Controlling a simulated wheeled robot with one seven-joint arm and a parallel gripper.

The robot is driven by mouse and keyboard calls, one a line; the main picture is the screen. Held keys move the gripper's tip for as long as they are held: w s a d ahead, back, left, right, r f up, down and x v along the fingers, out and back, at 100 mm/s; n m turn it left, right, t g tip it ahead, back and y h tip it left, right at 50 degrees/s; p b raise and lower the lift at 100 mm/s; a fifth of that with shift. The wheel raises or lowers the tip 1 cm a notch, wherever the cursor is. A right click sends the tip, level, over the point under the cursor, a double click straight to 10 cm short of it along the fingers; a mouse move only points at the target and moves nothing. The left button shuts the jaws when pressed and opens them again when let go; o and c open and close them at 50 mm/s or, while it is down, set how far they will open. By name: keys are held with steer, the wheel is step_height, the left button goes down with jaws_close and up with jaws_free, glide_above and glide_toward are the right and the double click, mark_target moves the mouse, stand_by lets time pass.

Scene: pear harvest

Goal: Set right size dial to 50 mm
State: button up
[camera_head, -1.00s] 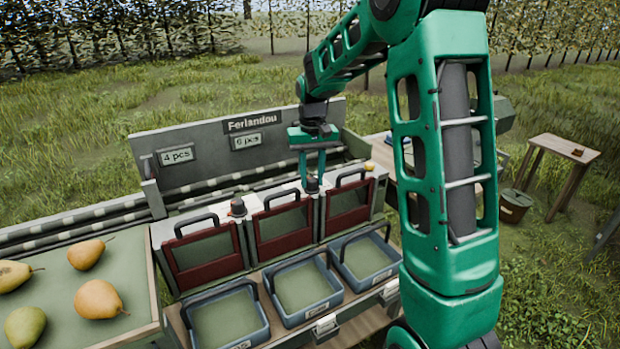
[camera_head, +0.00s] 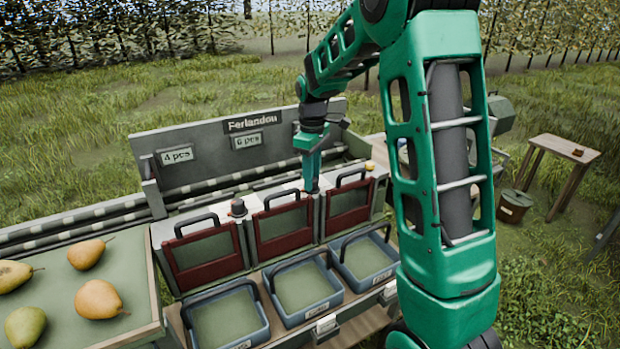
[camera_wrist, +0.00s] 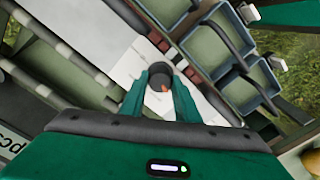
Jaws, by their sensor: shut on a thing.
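The right size dial (camera_wrist: 161,76) is a dark round knob with an orange-red mark, on the pale top of the sorting machine. It shows between my fingertips in the wrist view. My gripper (camera_head: 311,186) points down at the dial, between the middle and right red-framed gates, and is shut on it. The dial is mostly hidden by my fingers in the head view. The scale around it is too small to read. The left dial (camera_head: 238,207) stands free between the left and middle gates.
Three blue-grey bins (camera_head: 268,326) stand in front of the red-framed gates (camera_head: 206,258). Several pears (camera_head: 98,299) lie on the tray at the left. A signboard (camera_head: 232,150) rises behind the dials. A wooden table (camera_head: 562,150) stands far right.

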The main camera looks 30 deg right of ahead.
steer(key=shift+w+d+r+n, duration=0.1)
steer(key=shift+w+n, duration=0.05)
steer(key=shift+n, duration=0.75)
steer(key=o, duration=0.8)
steer(key=shift+c, duration=0.2)
step_height(320, 180, up, 11)
steer(key=shift+f, duration=0.2)
